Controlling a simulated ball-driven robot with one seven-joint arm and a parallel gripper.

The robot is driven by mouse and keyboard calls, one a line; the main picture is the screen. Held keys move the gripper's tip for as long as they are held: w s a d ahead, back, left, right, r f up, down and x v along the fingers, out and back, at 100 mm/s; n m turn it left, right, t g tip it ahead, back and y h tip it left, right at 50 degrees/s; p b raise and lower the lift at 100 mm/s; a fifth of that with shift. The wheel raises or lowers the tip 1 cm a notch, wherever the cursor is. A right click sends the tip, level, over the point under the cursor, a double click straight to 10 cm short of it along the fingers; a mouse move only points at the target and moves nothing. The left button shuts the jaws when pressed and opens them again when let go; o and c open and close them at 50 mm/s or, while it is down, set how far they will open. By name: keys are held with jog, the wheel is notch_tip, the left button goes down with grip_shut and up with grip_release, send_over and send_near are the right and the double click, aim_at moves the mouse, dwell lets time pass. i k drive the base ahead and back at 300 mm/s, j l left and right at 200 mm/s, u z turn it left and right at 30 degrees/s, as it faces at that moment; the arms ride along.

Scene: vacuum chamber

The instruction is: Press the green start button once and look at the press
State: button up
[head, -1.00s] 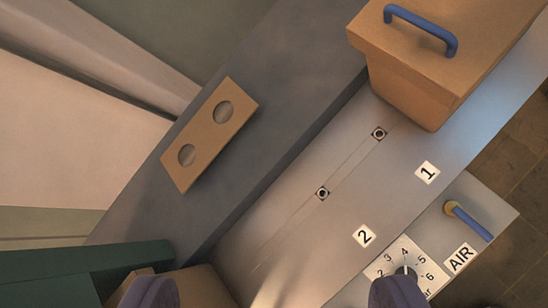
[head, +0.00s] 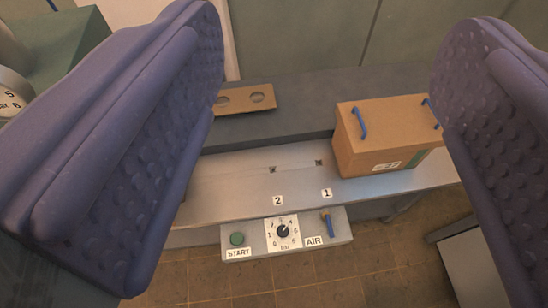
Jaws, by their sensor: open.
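The green start button (head: 237,239) is on the left of the control panel (head: 255,236) at the front edge of the bench, above a START label. My gripper (head: 345,110) is open, its two blue padded fingers large at the left and right of the picture. Nothing is between the pads; the button shows beyond and below them, well apart. A press is not clearly recognisable; a green machine part (head: 75,55) at the upper left is partly hidden by my left finger.
The panel also has a dial (head: 283,232) and a blue AIR lever (head: 329,224). An orange-brown box (head: 380,135) with blue handles stands on the bench (head: 235,185) at right. A tan plate with two round holes (head: 262,98) lies behind. A grey-topped box is at lower right.

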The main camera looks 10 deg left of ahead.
aim_at(237, 238)
jog(key=k+l+u, duration=0.25)
jog(key=k+l, duration=0.25)
jog(key=k+l+u, duration=0.25)
jog(key=k, duration=0.35)
jog(key=l, duration=0.1)
